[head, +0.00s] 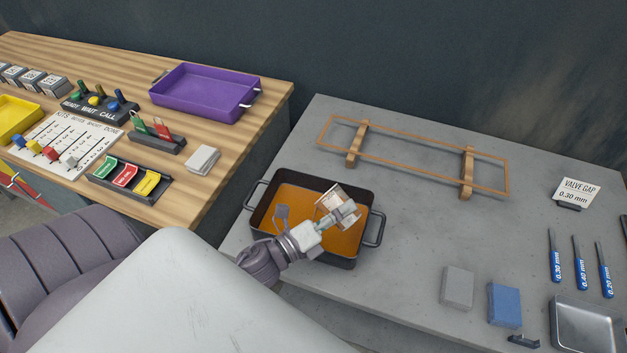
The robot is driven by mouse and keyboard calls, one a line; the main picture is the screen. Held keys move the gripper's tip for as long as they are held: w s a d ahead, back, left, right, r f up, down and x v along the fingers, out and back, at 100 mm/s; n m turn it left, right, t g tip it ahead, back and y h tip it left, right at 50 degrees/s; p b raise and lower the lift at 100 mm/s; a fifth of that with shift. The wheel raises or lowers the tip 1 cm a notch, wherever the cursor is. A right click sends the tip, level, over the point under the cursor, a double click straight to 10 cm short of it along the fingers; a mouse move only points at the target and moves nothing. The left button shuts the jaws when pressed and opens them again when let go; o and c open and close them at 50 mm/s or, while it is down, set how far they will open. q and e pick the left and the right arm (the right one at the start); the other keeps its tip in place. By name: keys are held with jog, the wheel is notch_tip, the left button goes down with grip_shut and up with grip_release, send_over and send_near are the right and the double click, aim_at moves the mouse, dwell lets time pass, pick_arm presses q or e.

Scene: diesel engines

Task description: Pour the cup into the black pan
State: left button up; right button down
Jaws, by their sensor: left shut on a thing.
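The black pan (262,212) stands on the grey table, with a handle at each end. An orange-brown surface covers its inside. My left gripper (335,214) is above the right half of the pan and is shut on the clear cup (329,197). The cup looks tilted over the pan. The fingers hide part of the cup, and I cannot tell whether anything is left in it. My right gripper is not in view.
A copper-coloured frame on two wooden supports (466,173) stands behind the pan. Grey and blue blocks (505,305), blue-handled gauges (579,262) and a metal tray (590,327) are at right. A wooden bench with a purple tray (205,92) is at left.

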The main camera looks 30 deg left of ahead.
pick_arm(q)
jog(key=shift+f+n, duration=0.2)
jog(key=shift+n, duration=0.4)
dwell(0.4)
jog(key=shift+w+a+r+n+t, duration=0.15)
jog(key=shift+a+r+n+t, duration=0.3)
jog(key=shift+a+n, duration=0.4)
dwell(0.8)
jog(key=shift+a+f+n+b, duration=0.1)
jog(key=shift+f+n+b, duration=0.25)
jog(key=shift+n, duration=0.6)
dwell(0.6)
jog(key=shift+a+r+n+t+y+p, duration=0.2)
jog(key=shift+r+n+t+y+p, duration=0.1)
jog(key=shift+n, duration=0.4)
